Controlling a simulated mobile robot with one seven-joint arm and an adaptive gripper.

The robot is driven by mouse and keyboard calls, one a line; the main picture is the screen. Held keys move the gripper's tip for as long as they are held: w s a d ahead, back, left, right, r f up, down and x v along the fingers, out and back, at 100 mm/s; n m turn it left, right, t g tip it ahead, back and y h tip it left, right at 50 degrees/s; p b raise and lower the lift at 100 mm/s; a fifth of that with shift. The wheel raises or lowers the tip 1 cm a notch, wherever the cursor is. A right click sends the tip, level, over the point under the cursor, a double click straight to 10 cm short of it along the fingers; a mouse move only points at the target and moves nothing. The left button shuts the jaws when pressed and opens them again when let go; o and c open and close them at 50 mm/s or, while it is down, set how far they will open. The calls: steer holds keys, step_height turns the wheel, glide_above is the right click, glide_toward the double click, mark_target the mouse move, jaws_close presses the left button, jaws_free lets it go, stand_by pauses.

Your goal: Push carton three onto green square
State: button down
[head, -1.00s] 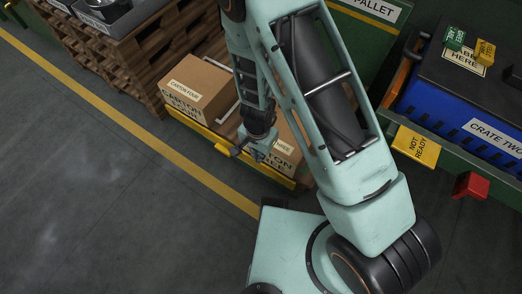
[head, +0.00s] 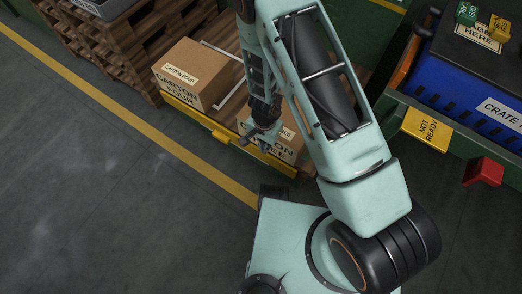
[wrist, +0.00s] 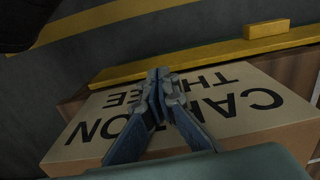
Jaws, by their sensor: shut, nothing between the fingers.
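Carton three (head: 286,141) is a brown box at the right of the low wooden platform, partly hidden behind my arm in the head view. Its lettered face (wrist: 205,112) fills much of the wrist view, upside down. My gripper (head: 246,137) is shut and empty at the carton's left front side. In the wrist view its fingertips (wrist: 158,73) overlap the lettered face, near the yellow edge; I cannot tell whether they touch. I see no green square; a white outline (head: 236,92) shows partly on the platform between the two cartons.
Carton four (head: 193,76) stands left on the platform. A yellow edge strip (head: 213,130) runs along its front. Stacked wooden pallets (head: 125,45) stand left, a blue crate (head: 470,95) right. The grey floor at left is clear.

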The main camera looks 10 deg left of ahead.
steer(key=shift+w, duration=0.1)
steer(key=w+d, duration=0.1)
steer(key=w, duration=0.1)
steer(key=w+d+p, duration=0.1)
steer(key=w, duration=0.2)
steer(key=w+d, duration=0.1)
steer(key=w, duration=0.1)
steer(key=shift+w+p, duration=0.3)
steer(key=shift+w, duration=0.05)
steer(key=shift+s, duration=0.1)
